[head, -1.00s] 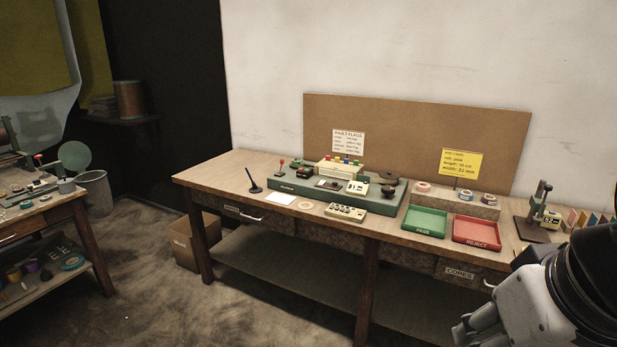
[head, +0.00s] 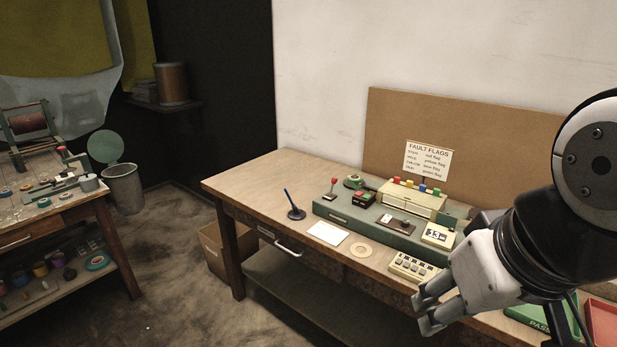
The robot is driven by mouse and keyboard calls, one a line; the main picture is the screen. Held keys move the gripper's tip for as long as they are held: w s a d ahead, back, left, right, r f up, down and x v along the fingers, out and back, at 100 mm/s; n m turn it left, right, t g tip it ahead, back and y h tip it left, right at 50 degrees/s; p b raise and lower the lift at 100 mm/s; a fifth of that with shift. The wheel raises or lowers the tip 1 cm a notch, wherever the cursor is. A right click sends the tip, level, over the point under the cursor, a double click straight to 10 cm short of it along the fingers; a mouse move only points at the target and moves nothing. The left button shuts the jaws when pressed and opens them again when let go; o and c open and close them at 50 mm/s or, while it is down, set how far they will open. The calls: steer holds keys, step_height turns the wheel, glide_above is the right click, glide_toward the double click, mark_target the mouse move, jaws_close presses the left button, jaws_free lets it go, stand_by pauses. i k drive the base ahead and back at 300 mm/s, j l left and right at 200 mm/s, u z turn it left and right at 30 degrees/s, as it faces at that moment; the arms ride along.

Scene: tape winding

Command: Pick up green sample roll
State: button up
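A small green roll (head: 353,182) sits at the back left of the long green-grey unit (head: 345,212) on the workbench, beside a red-topped block. It is small in view, and I cannot be sure it is the sample roll. Teal-green rolls also show on the left table (head: 44,202) and on its lower shelf (head: 98,262). My gripper (head: 422,314) is at the lower right, in front of the workbench's front edge. Its fingers are apart with nothing seen between them. It is well away from the green roll.
The green PASS tray (head: 530,316) and red tray (head: 603,322) lie right. Floor between tables is clear.

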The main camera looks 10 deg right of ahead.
mark_target(360, 179)
steer(key=z, duration=0.6)
steer(key=i+j+z, duration=0.3)
steer(key=j+z, duration=0.3)
steer(key=i+j+z, duration=0.15)
steer(key=j+z, duration=0.45)
steer(key=j, duration=0.2)
steer(key=i+j+z, duration=0.1)
steer(key=j, duration=1.25)
steer(key=i+j+z, duration=0.15)
steer(key=j, duration=1.2)
steer(key=k, duration=0.05)
